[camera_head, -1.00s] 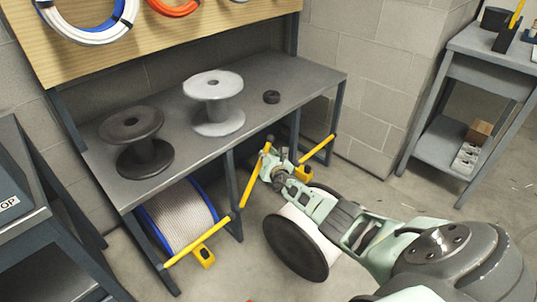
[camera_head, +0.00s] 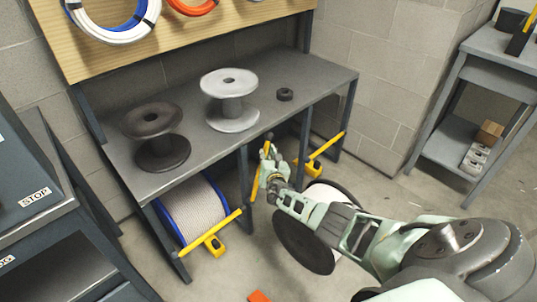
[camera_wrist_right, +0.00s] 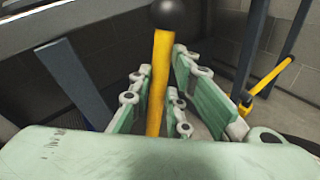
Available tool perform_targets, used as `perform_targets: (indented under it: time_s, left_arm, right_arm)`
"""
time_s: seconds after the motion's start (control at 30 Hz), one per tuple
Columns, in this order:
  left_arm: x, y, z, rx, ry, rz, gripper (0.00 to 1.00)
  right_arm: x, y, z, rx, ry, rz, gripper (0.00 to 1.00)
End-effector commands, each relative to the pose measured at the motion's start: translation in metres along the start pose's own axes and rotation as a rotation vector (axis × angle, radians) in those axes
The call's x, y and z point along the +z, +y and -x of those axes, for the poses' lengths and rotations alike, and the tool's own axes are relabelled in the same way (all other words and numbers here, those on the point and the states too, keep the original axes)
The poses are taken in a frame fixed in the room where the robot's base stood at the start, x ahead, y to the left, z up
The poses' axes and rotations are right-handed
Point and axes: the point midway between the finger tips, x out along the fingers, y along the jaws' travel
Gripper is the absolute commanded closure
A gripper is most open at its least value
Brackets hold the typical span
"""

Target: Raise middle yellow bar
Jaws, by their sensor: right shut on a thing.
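The middle yellow bar (camera_head: 255,185) stands steeply raised, nearly upright, below the front edge of the workbench in the head view. My right gripper (camera_head: 268,171) is around it near its upper part. In the right wrist view the bar (camera_wrist_right: 160,65) has a black ball tip and runs down between the green fingers of my right gripper (camera_wrist_right: 158,98), which is shut on it. The bar's lower end is hidden there by the gripper body. My left gripper is not in view.
The left yellow bar (camera_head: 207,234) crosses in front of a blue-rimmed cable reel (camera_head: 188,214). The right yellow bar (camera_head: 328,149) slants under the bench (camera_head: 275,117). A white reel with a dark rim (camera_head: 303,242) stands behind my right arm. Open floor lies at front.

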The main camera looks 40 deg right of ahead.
Motion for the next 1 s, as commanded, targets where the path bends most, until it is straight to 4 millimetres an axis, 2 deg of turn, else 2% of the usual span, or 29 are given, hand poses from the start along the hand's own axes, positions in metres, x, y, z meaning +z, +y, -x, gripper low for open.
perform_targets:
  time_s: [0.03, 0.5, 0.53, 0.7, 1.0]
  left_arm:
    - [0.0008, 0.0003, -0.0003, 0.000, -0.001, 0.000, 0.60]
    - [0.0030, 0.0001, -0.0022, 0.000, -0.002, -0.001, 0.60]
    - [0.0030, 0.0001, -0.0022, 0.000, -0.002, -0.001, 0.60]
    - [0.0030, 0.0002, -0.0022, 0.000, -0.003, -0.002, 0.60]
    - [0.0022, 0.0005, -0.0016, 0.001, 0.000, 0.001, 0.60]
  right_arm:
    - [0.0003, 0.0070, 0.0002, 0.008, -0.001, -0.003, 1.00]
    - [-0.0003, 0.0077, 0.0009, 0.008, -0.004, 0.002, 1.00]
    - [-0.0003, 0.0077, 0.0009, 0.008, -0.004, 0.002, 0.82]
    - [-0.0003, 0.0065, 0.0009, 0.007, -0.004, 0.004, 0.67]
    - [-0.0004, 0.0033, 0.0012, 0.002, -0.004, 0.006, 0.66]
